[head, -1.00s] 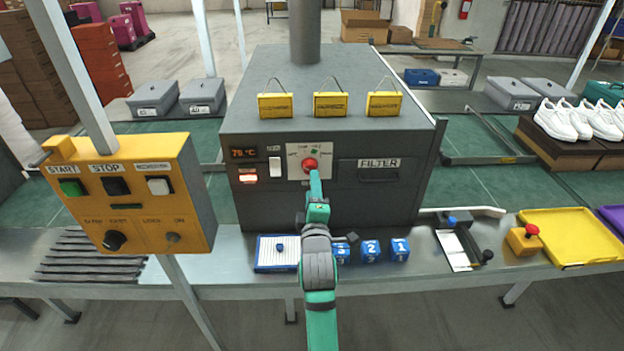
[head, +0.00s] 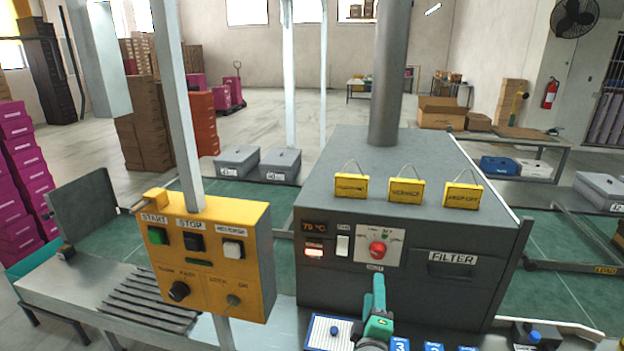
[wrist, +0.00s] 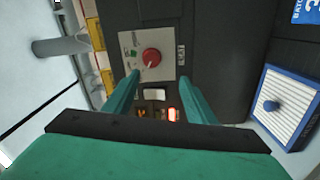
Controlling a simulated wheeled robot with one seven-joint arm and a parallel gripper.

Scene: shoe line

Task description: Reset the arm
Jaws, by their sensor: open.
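My teal arm rises from the bottom of the head view, and my gripper (head: 378,290) is in front of the grey machine (head: 400,180), below its red dial (head: 377,248). In the wrist view my gripper (wrist: 160,85) has its two teal fingers spread apart with nothing between them. The red dial (wrist: 151,56) on its pale plate shows just beyond the fingertips, apart from them. The lit red switch and the white switch (wrist: 154,94) show between the fingers.
A yellow control box (head: 210,255) on a post stands left of the machine. A white-and-blue board (head: 328,332) and blue numbered blocks (head: 400,344) lie on the bench below. Yellow tags (head: 406,190) hang on the machine top. Green conveyor (head: 575,255) lies right.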

